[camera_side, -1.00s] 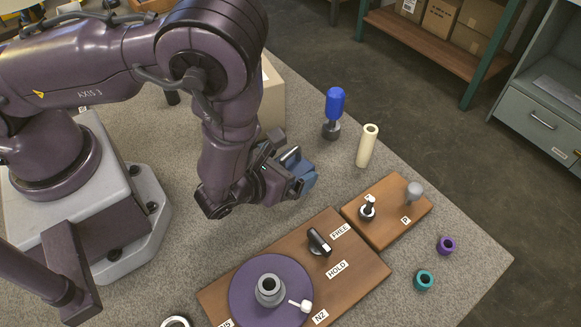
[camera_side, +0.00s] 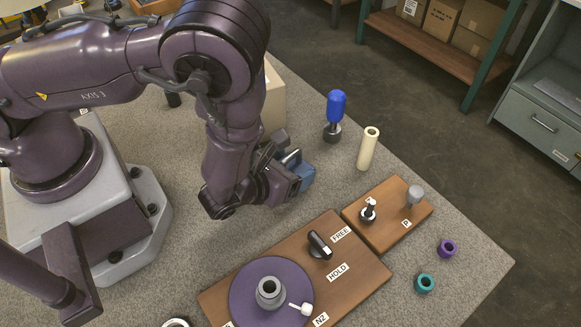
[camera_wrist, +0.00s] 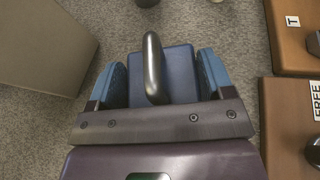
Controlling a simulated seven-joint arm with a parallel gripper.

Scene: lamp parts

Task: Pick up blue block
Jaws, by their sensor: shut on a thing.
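The blue block (camera_wrist: 178,72) sits between the two blue-padded fingers of my gripper (camera_wrist: 159,82) in the wrist view. A pad presses close on each side, and a rounded grey bar crosses in front of the block. In the side view my gripper (camera_side: 298,179) is low over the grey table, left of the cream tube. There only blue parts show at its tip, and I cannot tell pads from block or whether the block touches the table.
A blue-topped bulb piece (camera_side: 336,106) and a cream tube (camera_side: 368,148) stand to the right. A small wooden board (camera_side: 385,226) and a larger one with a purple disc (camera_side: 250,285) lie in front. A cardboard box (camera_side: 274,98) stands behind. Teal (camera_side: 424,283) and purple (camera_side: 447,248) rings lie near the edge.

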